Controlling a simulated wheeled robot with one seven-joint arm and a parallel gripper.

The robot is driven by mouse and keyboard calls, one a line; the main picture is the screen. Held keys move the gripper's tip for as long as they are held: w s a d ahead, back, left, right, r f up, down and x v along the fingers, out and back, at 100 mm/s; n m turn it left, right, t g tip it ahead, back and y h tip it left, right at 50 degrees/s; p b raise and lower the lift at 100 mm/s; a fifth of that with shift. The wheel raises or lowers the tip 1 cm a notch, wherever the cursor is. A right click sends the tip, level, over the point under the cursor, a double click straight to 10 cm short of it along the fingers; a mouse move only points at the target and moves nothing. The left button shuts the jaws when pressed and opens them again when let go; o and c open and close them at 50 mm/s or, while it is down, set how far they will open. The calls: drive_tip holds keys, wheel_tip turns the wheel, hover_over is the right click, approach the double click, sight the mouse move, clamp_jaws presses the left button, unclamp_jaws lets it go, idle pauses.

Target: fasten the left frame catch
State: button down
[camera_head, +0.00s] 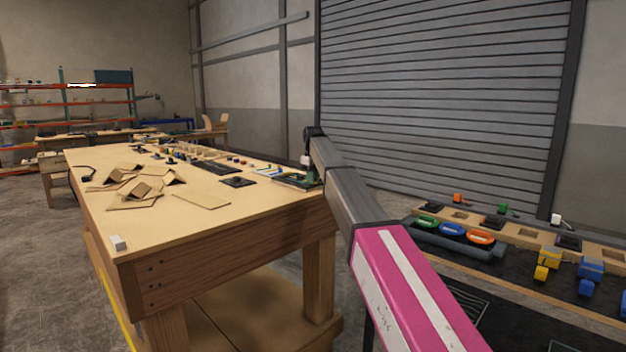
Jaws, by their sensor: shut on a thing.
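My arm reaches from the lower right to the far right corner of the wooden workbench. My gripper (307,164) hangs at its end, small and partly hidden by my own arm. It is shut on a small part at a dark, green-edged device (293,181) on that corner. The part is likely the left frame catch, but it is too small and covered to make out. I cannot tell the catch's position or whether it is fastened.
The workbench (200,224) holds folded cardboard pieces (140,189), a dark flat block (238,182) and a small white block (118,243). At right, another bench carries green, blue and orange round pieces (452,230) and yellow and blue blocks (547,262). Grey floor lies left.

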drive_tip(key=c, duration=1.1)
unclamp_jaws()
drive_tip(key=shift+c, duration=0.2)
drive_tip(key=shift+r, duration=0.1)
wheel_tip(320, 180, up, 11)
drive_tip(key=shift+f, duration=0.2)
